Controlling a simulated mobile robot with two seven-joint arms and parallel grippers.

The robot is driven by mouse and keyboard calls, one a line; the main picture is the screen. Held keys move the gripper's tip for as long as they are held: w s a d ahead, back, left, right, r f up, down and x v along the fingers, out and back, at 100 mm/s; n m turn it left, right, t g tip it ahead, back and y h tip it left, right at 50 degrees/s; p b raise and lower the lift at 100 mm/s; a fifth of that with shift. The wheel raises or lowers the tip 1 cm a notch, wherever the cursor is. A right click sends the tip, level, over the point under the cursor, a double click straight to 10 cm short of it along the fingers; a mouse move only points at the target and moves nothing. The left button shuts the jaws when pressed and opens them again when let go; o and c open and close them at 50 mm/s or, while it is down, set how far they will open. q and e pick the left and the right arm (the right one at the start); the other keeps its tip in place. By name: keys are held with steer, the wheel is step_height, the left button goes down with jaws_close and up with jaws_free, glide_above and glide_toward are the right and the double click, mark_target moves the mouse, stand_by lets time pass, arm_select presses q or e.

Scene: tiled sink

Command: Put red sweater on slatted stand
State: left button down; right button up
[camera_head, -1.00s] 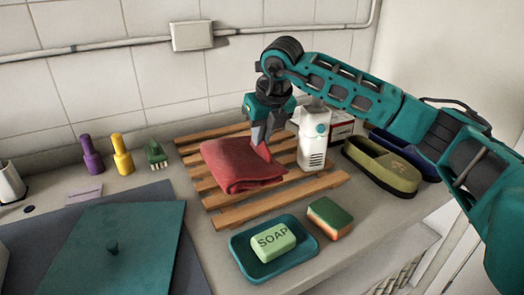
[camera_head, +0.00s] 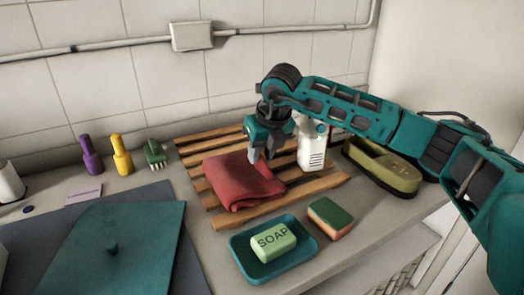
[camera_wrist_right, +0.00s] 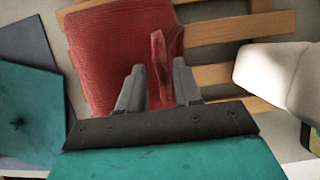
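The red sweater (camera_head: 238,184) lies folded on the slatted wooden stand (camera_head: 325,184), over its left and middle slats. In the right wrist view the sweater (camera_wrist_right: 108,50) shows a raised fold between my fingertips. My right gripper (camera_head: 261,155) is just above the sweater's back right part. In the right wrist view my right gripper (camera_wrist_right: 159,82) has its fingers apart, with gaps on both sides of the fold. My left gripper is not in view.
A white bottle (camera_head: 312,150) stands on the stand, right of my right gripper. A teal tray with green soap (camera_head: 273,241) and a sponge (camera_head: 330,217) are in front. An olive container (camera_head: 383,170) is at right; purple and yellow bottles (camera_head: 122,155) are at left.

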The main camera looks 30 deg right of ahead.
steer(key=shift+r, duration=0.25)
steer(key=v, duration=1.1)
steer(key=shift+s+r, duration=0.2)
steer(key=shift+r, duration=0.15)
steer(key=shift+s, duration=0.1)
